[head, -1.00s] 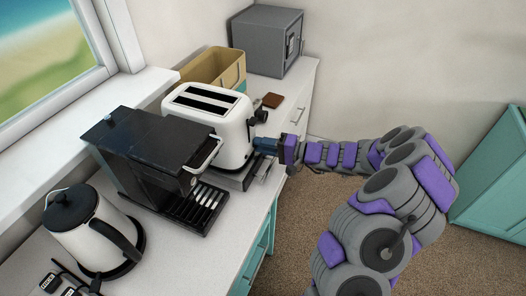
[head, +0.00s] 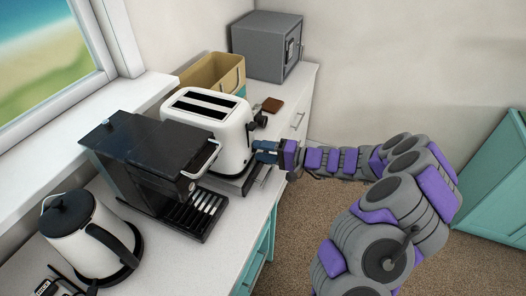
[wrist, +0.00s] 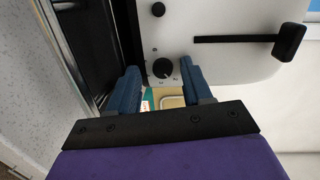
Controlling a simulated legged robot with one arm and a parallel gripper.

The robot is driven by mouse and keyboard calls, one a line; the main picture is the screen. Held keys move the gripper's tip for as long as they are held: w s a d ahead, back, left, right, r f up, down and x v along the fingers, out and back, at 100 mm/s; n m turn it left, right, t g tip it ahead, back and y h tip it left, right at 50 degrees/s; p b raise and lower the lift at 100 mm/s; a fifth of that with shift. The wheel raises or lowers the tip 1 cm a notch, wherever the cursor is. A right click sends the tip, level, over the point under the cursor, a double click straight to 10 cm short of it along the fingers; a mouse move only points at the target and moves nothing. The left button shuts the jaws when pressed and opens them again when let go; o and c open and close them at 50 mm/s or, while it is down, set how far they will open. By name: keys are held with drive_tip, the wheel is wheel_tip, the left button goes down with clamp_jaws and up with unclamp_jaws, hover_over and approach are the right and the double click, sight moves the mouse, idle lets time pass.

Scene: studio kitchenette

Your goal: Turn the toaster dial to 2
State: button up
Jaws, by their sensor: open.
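The white toaster (head: 213,122) stands on the counter, its two slots facing up. Its end face (wrist: 220,50) fills the upper wrist view. The dark round dial (wrist: 162,68) with a light pointer mark sits low on that face; the numbers around it are too small to read. My gripper (wrist: 161,82) is open, with one blue finger on each side of the dial in the wrist view. I cannot tell whether either finger touches it. In the head view my gripper (head: 262,152) is at the toaster's right end, and the dial is hidden there.
A black coffee machine (head: 145,150) stands close beside the toaster, with a white kettle (head: 85,240) in front. The toaster's lever (wrist: 250,39) and a black knob (wrist: 158,9) lie near the dial. A grey safe (head: 268,45) and tan box (head: 212,75) stand behind.

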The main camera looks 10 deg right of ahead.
drive_tip(key=shift+s+d+r, duration=0.1)
drive_tip(key=shift+s+d, duration=0.05)
drive_tip(key=shift+d, duration=0.35)
drive_tip(key=p+v, duration=0.4)
drive_tip(key=v, duration=1.2)
drive_tip(key=shift+s+d+f, duration=0.15)
drive_tip(key=shift+s+f, duration=0.05)
drive_tip(key=s+a+r+n+g+h, duration=0.25)
drive_tip(key=s+a+r+g, duration=0.3)
drive_tip(key=a, duration=0.55)
drive_tip(key=s+a+r+n+g+h, duration=0.1)
drive_tip(key=s+a+r+n+g, duration=0.35)
drive_tip(key=s+a, duration=0.4)
drive_tip(key=s+d+m+h, duration=0.1)
drive_tip(key=s+d+h, duration=0.1)
drive_tip(key=s+h, duration=0.3)
drive_tip(key=s+d+h, duration=0.2)
drive_tip(key=s+h, duration=0.4)
drive_tip(key=s, duration=0.8)
drive_tip(key=shift+d+f+m, duration=0.15)
drive_tip(key=shift+d+m, duration=0.15)
drive_tip(key=shift+m, duration=0.1)
